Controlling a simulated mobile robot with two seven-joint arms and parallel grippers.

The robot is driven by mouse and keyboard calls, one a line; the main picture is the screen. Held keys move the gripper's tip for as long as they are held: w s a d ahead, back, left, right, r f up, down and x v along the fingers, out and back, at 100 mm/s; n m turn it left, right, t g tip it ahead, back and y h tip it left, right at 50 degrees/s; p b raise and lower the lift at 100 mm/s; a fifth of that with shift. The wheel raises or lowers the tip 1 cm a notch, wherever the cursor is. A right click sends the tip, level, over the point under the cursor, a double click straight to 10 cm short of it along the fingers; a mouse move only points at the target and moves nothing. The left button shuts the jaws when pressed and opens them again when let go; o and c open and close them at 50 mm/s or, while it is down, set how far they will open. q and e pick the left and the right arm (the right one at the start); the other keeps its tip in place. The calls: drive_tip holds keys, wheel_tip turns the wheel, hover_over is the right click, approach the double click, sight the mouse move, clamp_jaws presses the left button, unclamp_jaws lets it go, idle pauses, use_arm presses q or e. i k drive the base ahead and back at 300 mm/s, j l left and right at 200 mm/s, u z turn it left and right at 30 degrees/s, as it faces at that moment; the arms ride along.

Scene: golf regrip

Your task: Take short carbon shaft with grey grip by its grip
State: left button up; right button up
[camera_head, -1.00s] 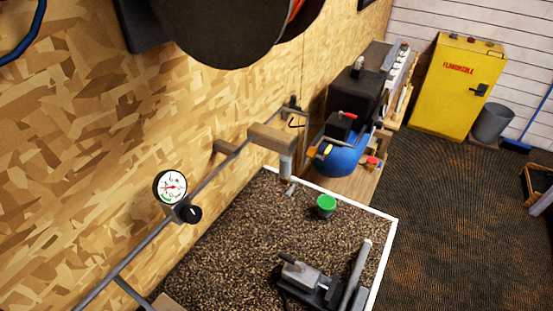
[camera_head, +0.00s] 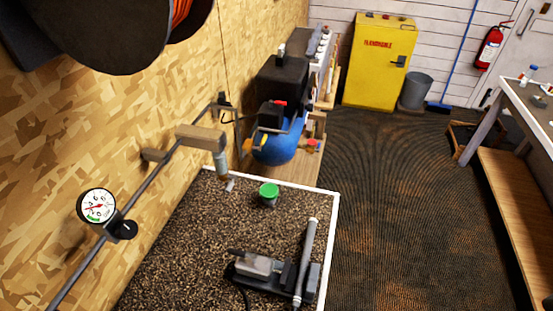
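I do not see a short carbon shaft with a grey grip that I can make out for certain. Neither of my grippers is in view.
The speckled bench top (camera_head: 200,257) has a white edge and holds a green-lidded jar (camera_head: 268,193). A pressure gauge (camera_head: 97,206) is on the wall pipe. A blue compressor (camera_head: 277,149), yellow cabinet (camera_head: 378,65), grey bin (camera_head: 415,91) and right-hand table (camera_head: 535,105) stand around open dark floor (camera_head: 400,200).

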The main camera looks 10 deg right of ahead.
sight(312, 222)
drive_tip(key=l+z, duration=0.1)
drive_tip(key=z, duration=0.25)
drive_tip(key=j+z, duration=0.35)
drive_tip(key=k, duration=0.45)
drive_tip(key=i+l+u, duration=0.15)
drive_tip(key=l+u, duration=0.2)
drive_tip(key=l, duration=0.4)
drive_tip(key=i+l+u, duration=0.1)
drive_tip(key=l+u, duration=0.2)
drive_tip(key=l, duration=0.5)
